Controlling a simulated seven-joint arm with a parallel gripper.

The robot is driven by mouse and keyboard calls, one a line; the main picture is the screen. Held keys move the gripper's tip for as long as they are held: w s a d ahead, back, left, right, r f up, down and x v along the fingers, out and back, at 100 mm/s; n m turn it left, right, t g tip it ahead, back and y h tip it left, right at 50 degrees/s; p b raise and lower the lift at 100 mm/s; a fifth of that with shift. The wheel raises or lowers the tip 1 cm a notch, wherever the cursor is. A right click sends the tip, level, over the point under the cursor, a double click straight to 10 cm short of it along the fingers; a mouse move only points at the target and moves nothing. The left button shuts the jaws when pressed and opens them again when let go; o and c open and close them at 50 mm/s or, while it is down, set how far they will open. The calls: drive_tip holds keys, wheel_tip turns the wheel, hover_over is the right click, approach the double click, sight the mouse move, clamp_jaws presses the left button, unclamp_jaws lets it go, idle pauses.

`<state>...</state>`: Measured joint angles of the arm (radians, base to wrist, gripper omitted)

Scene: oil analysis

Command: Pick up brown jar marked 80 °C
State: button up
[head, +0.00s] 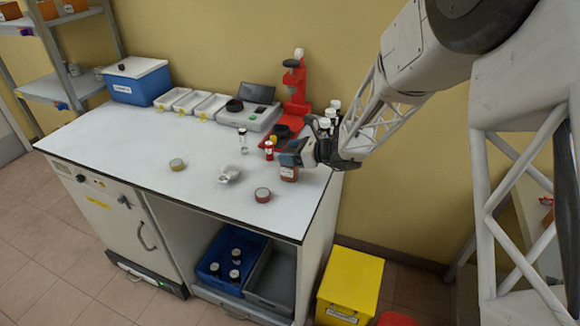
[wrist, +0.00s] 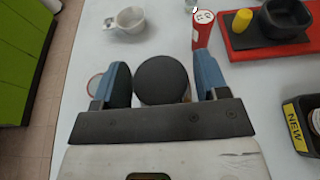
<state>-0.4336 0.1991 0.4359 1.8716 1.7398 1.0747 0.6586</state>
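A brown jar (head: 289,173) stands near the right end of the white bench, with a label whose marking I cannot read. In the wrist view its round dark lid (wrist: 162,80) shows between the two blue fingers of my gripper (wrist: 164,84). The left finger is very close to the lid, and a gap shows at the right finger. In the head view my gripper (head: 294,156) is over the jar's top and hides its upper part. The fingers are apart, around the jar rather than clamped on it.
A white mortar (head: 229,173) and a reddish round lid (head: 263,195) are left of the jar. A red bottle (wrist: 202,30) stands just beyond the right finger. A red tray (wrist: 270,43) with a black bowl (wrist: 287,18) lies behind. The bench's front edge is close.

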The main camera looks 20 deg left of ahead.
drive_tip(key=c, duration=1.1)
drive_tip(key=shift+r, duration=0.1)
drive_tip(key=shift+r, duration=1.5)
drive_tip(key=shift+s+d+r, duration=0.15)
drive_tip(key=shift+s+r, duration=0.05)
drive_tip(key=shift+r, duration=0.05)
drive_tip(key=s+d, duration=0.3)
drive_tip(key=s, duration=0.1)
drive_tip(key=s+d+r, duration=0.1)
drive_tip(key=s+d, duration=0.2)
drive_tip(key=s, duration=0.1)
drive_tip(key=s+d, duration=0.3)
drive_tip(key=s, duration=0.1)
drive_tip(key=shift+s+r, duration=0.15)
drive_tip(key=shift+s, duration=0.2)
